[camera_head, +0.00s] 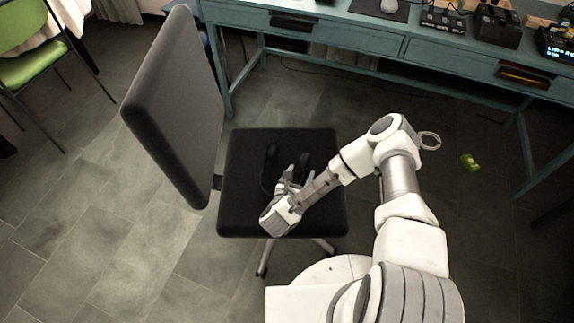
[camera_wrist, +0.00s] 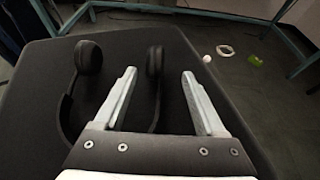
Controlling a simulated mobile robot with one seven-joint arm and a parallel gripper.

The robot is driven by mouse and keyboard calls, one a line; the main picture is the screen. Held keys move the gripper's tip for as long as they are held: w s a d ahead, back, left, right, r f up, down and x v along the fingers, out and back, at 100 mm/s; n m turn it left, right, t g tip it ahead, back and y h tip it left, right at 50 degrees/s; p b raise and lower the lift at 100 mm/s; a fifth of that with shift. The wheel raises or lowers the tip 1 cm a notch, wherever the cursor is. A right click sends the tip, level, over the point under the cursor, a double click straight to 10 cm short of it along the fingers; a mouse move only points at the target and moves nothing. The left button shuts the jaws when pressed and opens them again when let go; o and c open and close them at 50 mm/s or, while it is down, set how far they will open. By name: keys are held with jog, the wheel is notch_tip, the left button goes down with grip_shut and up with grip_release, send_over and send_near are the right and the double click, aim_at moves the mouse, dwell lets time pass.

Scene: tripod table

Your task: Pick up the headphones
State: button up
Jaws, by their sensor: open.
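The black headphones (camera_head: 270,162) lie on the dark seat of the office chair. In the wrist view their left ear cup (camera_wrist: 88,57) is outside my left finger. Their right ear cup (camera_wrist: 154,61) shows between my two fingertips, slightly beyond them. The band runs back toward my gripper on both sides and is partly hidden by my fingers and gripper body. My gripper (camera_head: 296,177) is open, low over the seat by the headphones; it also shows in the wrist view (camera_wrist: 159,73). I cannot tell whether a finger touches them.
The chair seat (camera_head: 325,205) is otherwise bare, with the tall backrest (camera_head: 180,105) on its left. A teal desk (camera_head: 360,35) with drawers stands behind. A small green object (camera_head: 470,162) lies on the floor at right. A green chair (camera_head: 35,62) stands far left.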

aim_at(304, 162)
jog(key=shift+a+b+x, duration=0.15)
jog(key=shift+b+x, duration=0.45)
jog(key=shift+x, duration=1.1)
jog(key=shift+a+b+x, duration=0.15)
jog(key=shift+b+x, duration=0.45)
jog(key=shift+x, duration=1.05)
jog(key=shift+w+r, duration=0.15)
grip_shut()
